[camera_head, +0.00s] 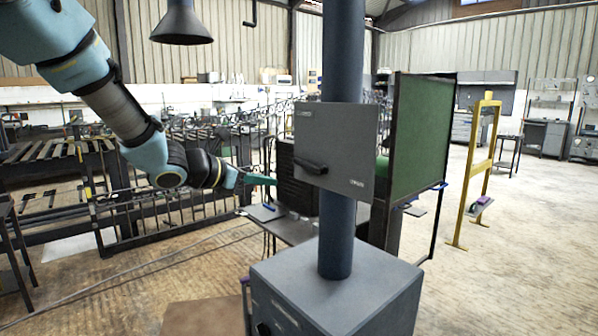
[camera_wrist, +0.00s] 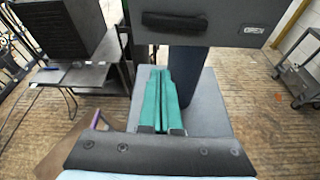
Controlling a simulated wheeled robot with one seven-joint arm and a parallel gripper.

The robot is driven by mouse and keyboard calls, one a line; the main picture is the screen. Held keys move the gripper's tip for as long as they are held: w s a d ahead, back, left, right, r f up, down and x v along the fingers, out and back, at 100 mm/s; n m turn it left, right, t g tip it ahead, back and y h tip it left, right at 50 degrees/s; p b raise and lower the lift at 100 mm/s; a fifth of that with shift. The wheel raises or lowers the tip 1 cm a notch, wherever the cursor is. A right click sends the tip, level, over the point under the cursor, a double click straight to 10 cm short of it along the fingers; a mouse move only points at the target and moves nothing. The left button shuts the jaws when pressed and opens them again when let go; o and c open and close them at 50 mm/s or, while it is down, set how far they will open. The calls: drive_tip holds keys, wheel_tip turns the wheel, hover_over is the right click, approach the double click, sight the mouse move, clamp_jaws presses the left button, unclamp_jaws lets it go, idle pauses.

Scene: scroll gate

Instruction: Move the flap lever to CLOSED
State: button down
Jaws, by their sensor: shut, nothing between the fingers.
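The flap lever is a black bar handle (camera_head: 310,166) on the front of a grey panel (camera_head: 350,140) fixed to a blue-grey post. It lies roughly level, left of the panel's middle. In the wrist view the lever (camera_wrist: 185,22) shows at the top, beyond and slightly right of my fingertips. My gripper (camera_head: 274,181) has teal fingers and is left of the panel, apart from the lever. In the wrist view the fingers (camera_wrist: 161,70) are together and empty.
A grey box (camera_head: 335,285) stands at the post's foot. A green board (camera_head: 422,135) stands behind right, and a dark cabinet (camera_head: 297,185) on a low table behind left. A yellow frame (camera_head: 484,170) stands further right. Open floor lies at the right.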

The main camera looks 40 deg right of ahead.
sight(308, 166)
drive_tip(key=d+p, duration=0.2)
drive_tip(key=d, duration=0.2)
drive_tip(key=d+p, duration=0.2)
drive_tip(key=d, duration=0.3)
drive_tip(key=shift+s+d+f+p, duration=0.1)
drive_tip(key=shift+s+f+p, duration=0.1)
drive_tip(key=shift+p, duration=0.15)
drive_tip(key=shift+s+r+p, duration=0.1)
drive_tip(key=shift+r+p, duration=0.25)
drive_tip(key=shift+r, duration=0.2)
drive_tip(key=shift+b, duration=0.55)
drive_tip(key=shift+r+m+b, duration=0.1)
drive_tip(key=shift+m+b, duration=0.2)
drive_tip(key=shift+b, duration=0.05)
